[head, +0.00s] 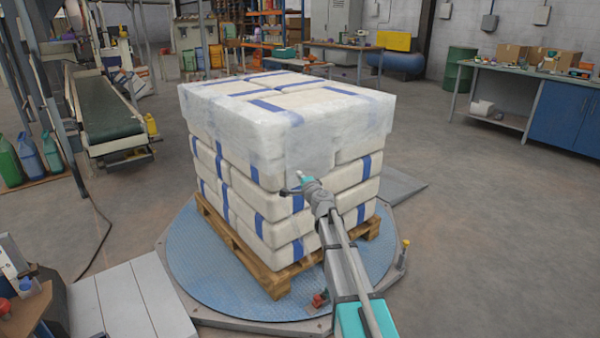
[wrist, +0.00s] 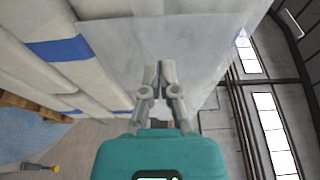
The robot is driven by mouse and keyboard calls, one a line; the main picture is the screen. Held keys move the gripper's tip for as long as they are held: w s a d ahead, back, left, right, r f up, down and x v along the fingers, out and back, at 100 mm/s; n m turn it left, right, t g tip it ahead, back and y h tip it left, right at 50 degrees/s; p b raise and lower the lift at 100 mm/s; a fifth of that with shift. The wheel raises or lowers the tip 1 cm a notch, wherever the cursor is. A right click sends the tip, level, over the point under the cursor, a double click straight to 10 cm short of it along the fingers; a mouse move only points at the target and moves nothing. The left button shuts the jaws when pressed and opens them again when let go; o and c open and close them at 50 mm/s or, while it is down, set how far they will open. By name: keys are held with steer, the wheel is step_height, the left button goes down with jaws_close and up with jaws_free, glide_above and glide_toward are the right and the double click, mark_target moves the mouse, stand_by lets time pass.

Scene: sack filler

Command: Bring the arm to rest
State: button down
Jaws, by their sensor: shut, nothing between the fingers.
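My arm (head: 345,265) reaches up from the bottom of the head view toward the near corner of a wrapped stack of white sacks (head: 250,130). My gripper (wrist: 159,70) shows in the wrist view with its fingertips together and nothing between them. It points at the wrapped side of the stack (wrist: 115,55); whether it touches the wrap I cannot tell. In the head view its fingers are too small to make out at the arm's end. Clear film covers the top and upper sides of the stack.
The stack stands on a wooden pallet (head: 240,262) on a round blue turntable (head: 200,270). A conveyor (head: 105,110) is at the left, and a blue workbench (head: 560,115) at the right. The floor (head: 490,240) to the right is clear.

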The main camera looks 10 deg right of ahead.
steer(key=shift+s+a, duration=0.15)
steer(key=shift+s, duration=0.35)
steer(key=s+a+f+n+g+y, duration=0.2)
steer(key=s+a+f+n+g, duration=0.3)
steer(key=s, duration=0.4)
steer(key=s+a+f+n+g+y, duration=0.2)
steer(key=s+a+f+n+g, duration=0.25)
steer(key=s+n, duration=0.3)
steer(key=s+d+f+n+g+h, duration=0.1)
steer(key=s+d+f+g+h, duration=0.15)
steer(key=s, duration=0.55)
steer(key=s+d+f+n+g+h, duration=0.1)
steer(key=s+d+f+g+h, duration=0.2)
steer(key=s, duration=0.5)
steer(key=s+d+f+n+g+h, duration=0.1)
steer(key=s+d+f+g+h, duration=0.2)
steer(key=s, duration=0.4)
step_height(320, 180, up, 28)
steer(key=y+p, duration=0.1)
steer(key=p, duration=2.7)
steer(key=shift+a, duration=0.35)
steer(key=shift+f, duration=0.1)
